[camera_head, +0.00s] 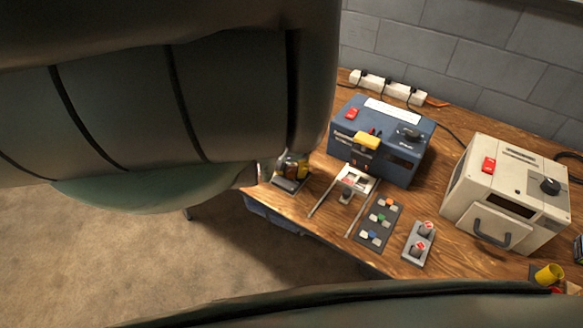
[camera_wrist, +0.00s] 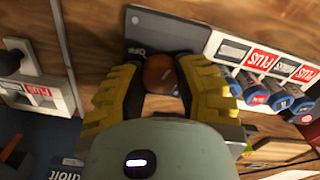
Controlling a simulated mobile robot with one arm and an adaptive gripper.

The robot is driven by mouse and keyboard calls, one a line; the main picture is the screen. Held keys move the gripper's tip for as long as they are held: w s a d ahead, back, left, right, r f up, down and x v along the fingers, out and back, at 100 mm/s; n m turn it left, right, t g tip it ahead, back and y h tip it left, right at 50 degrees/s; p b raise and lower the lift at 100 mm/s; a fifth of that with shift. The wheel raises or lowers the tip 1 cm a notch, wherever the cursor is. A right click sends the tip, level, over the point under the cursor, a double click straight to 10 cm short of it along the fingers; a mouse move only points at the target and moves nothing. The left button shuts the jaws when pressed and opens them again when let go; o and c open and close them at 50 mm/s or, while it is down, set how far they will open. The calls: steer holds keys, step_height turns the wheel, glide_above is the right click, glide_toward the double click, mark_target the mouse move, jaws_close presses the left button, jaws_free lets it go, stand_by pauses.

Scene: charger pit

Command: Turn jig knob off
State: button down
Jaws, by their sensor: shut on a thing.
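The jig knob (camera_wrist: 160,72) is round and orange-brown, with a small light mark on its face. It sits on a dark plate (camera_wrist: 152,27) with the word OFF printed near it, in the wrist view. My gripper (camera_wrist: 161,84) has yellow ribbed fingers with dark tips, one on each side of the knob, shut on it. In the head view the gripper (camera_head: 290,166) is at the table's left front, over the dark plate (camera_head: 288,185). The knob is hidden or too small to tell there. My arm covers much of the left of that view.
A rack of blue-ended cells (camera_wrist: 270,92) with PLUS labels stands close beside the gripper. A white slider fixture (camera_head: 355,182), blue charger (camera_head: 385,130) and cream charger (camera_head: 507,190) stand to the right. A button panel (camera_head: 375,220) lies near the front edge.

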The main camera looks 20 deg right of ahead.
steer(key=n, duration=0.3)
steer(key=shift+s+n, duration=0.1)
steer(key=shift+n, duration=0.2)
steer(key=n, duration=0.4)
steer(key=shift+n, duration=0.3)
steer(key=n, duration=0.3)
steer(key=shift+n, duration=2.1)
steer(key=c, duration=0.9)
jaws_free()
steer(key=shift+d, duration=0.1)
steer(key=shift+o, duration=0.2)
